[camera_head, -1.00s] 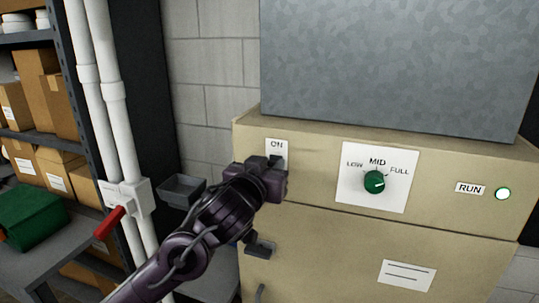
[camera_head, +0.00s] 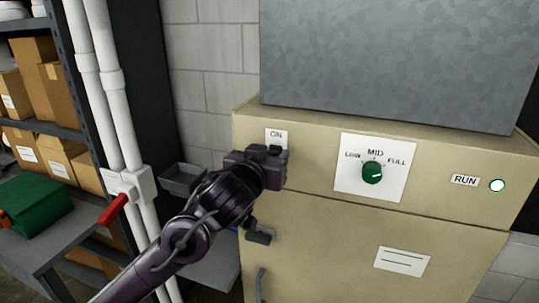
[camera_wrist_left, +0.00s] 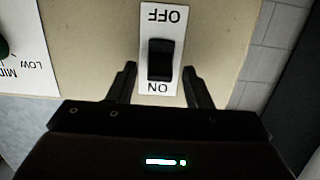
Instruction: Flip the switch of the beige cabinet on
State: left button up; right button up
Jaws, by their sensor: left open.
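The beige cabinet (camera_head: 310,228) fills the right of the head view. Its white switch plate (camera_head: 276,134) reads ON at the top; the switch itself is hidden there behind my left gripper (camera_head: 270,160). In the left wrist view, which is upside down, the black rocker switch (camera_wrist_left: 160,60) sits on the plate between OFF and ON. My left gripper (camera_wrist_left: 160,84) is open, with one finger on each side of the plate's ON end and nothing held. Whether the fingers touch the panel I cannot tell. My right gripper is not in view.
A green dial (camera_head: 372,173) and a pale RUN lamp (camera_head: 497,185) are right of the switch. A grey metal housing (camera_head: 395,65) stands on the cabinet. White pipes (camera_head: 113,85) with a red lever (camera_head: 113,210), and a shelf with boxes (camera_head: 60,92), are at left.

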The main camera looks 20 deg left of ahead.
pick_arm(q)
jog(key=s+r+b, duration=0.1)
jog(key=s, duration=0.6)
jog(key=shift+s+b, duration=0.3)
jog(key=shift+s, duration=0.05)
jog(key=shift+a+f, duration=0.15)
